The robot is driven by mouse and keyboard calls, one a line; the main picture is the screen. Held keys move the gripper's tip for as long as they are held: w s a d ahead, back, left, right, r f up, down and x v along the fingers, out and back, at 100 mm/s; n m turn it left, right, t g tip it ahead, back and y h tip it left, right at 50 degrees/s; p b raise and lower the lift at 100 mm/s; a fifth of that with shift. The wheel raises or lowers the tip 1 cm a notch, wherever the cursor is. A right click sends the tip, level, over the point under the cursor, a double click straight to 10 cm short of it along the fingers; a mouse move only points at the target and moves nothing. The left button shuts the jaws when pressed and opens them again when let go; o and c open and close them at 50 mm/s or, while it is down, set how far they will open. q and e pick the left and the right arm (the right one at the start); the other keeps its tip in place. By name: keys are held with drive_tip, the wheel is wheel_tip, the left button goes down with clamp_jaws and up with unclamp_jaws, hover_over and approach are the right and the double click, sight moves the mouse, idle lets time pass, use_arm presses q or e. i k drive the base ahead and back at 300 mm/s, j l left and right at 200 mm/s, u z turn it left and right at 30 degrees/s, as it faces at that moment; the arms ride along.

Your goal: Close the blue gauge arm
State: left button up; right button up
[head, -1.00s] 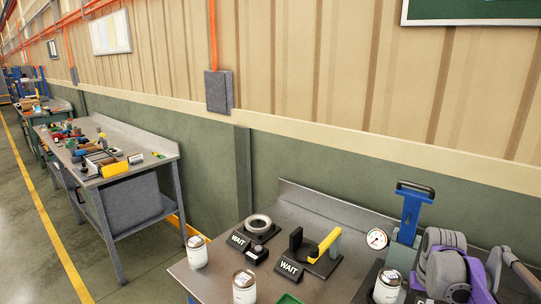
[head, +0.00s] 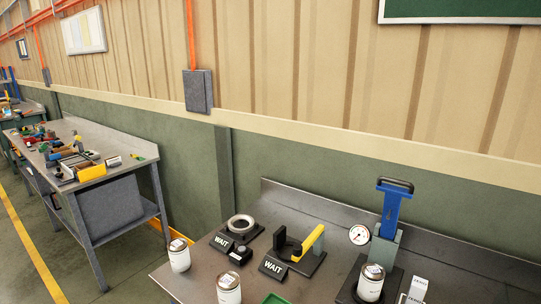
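The blue gauge arm (head: 391,208) stands nearly upright, leaning slightly right, on a grey-green block (head: 384,248) at the right of the near bench in the head view. It has a dark handle at its top. A round white dial gauge (head: 359,235) sits at the left of the block. A white-labelled can (head: 371,282) stands on a dark base (head: 347,290) in front of the block. Neither of my grippers is in view.
On the near bench (head: 325,215), a ring fixture (head: 240,224) and a yellow-handled clamp (head: 313,240) stand behind "WAIT" signs. Loose cans (head: 179,255) (head: 229,289) stand near the front edge. A green tray (head: 275,298) shows at the bottom. Another cluttered bench (head: 110,225) stands at left.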

sight(393, 195)
drive_tip(key=z, duration=0.8)
